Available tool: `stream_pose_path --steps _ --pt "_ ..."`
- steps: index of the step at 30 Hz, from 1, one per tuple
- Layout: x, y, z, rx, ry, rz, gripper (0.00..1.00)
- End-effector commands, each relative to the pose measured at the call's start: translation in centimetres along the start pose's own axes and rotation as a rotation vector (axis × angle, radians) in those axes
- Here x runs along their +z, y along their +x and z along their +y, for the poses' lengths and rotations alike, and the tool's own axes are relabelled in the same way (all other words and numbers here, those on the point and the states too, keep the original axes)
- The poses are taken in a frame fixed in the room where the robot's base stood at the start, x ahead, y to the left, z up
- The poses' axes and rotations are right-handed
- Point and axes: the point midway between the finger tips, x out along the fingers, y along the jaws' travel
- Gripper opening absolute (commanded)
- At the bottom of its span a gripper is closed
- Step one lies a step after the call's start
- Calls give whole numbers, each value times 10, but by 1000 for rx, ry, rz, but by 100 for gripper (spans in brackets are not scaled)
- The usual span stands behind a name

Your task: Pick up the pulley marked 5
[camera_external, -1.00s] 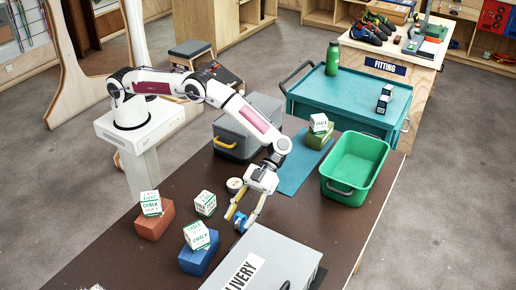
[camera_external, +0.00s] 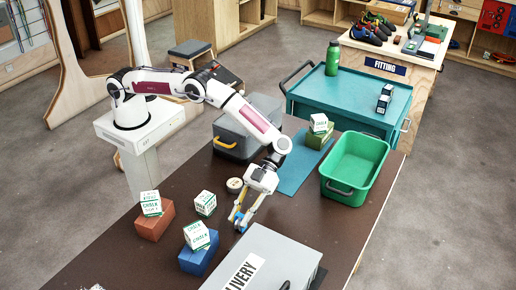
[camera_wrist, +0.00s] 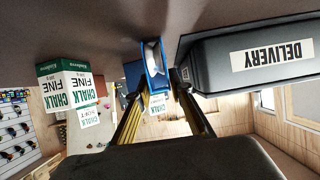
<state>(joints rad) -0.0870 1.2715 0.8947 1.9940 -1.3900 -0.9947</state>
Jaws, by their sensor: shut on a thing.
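A blue pulley with a pale wheel (camera_wrist: 153,62) stands between my fingertips in the wrist view. No number can be read on it. My gripper (camera_wrist: 150,84) is shut on it, with a yellow-black finger on each side. In the external view my gripper (camera_external: 241,219) points down at the brown table, just left of the grey delivery box; the pulley is mostly hidden there by the fingers. I cannot tell whether it touches the table.
The grey delivery box (camera_external: 258,262) stands close on the right; its label shows in the wrist view (camera_wrist: 272,56). Chalk cubes sit left, one on a blue block (camera_external: 199,258), one on a red block (camera_external: 153,222). A tape roll (camera_external: 234,185) lies behind. A green bin (camera_external: 354,167) is right.

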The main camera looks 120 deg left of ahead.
Motion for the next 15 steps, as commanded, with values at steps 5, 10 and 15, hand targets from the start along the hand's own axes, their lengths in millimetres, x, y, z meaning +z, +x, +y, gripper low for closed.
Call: stream_pose_path --steps 5,10,15 --pt "-10 -5 0 -1 1 0 0" --pt "-28 -13 -1 -2 3 0 0" --pt "-51 -25 0 -1 3 1 0"
